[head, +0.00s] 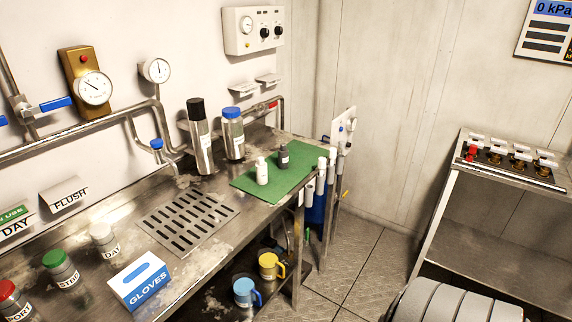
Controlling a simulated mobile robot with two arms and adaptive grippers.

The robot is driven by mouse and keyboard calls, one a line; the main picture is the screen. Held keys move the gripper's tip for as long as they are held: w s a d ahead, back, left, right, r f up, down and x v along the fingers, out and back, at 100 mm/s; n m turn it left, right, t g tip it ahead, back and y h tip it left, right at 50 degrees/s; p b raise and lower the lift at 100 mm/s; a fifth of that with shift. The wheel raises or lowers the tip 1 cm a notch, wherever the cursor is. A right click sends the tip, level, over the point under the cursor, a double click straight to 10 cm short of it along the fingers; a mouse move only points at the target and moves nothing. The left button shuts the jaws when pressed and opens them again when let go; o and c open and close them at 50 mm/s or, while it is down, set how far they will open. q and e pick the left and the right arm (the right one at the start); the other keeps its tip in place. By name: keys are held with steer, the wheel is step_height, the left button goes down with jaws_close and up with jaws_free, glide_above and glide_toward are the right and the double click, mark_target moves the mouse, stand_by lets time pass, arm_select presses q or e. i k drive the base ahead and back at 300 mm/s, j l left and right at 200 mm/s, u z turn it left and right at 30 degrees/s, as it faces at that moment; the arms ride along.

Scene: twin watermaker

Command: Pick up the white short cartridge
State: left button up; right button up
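A short white cylinder with a narrower top (262,171) stands upright on the green mat (247,183) at the right end of the metal bench. A short dark grey one (284,157) stands just behind it to the right. Several white cylinders (321,176) hang upright along the bench's right end, with their lower parts partly hidden. I cannot tell from the markings which white piece is the short cartridge. Neither of my grippers shows in the head view.
A black-capped bottle (200,138) and a blue-capped bottle (233,134) stand behind the mat. A drain grate (187,221), a glove box (141,280) and labelled jars (61,268) lie left. Mugs (270,266) sit below. Floor (350,262) is open before the right shelf (508,178).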

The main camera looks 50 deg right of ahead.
mark_target(261, 166)
steer(key=k+l+z, duration=0.15)
steer(key=z, duration=0.2)
steer(key=k+l+z, duration=0.15)
steer(key=z, duration=0.25)
steer(key=k+l+z, duration=0.15)
steer(key=z, duration=0.2)
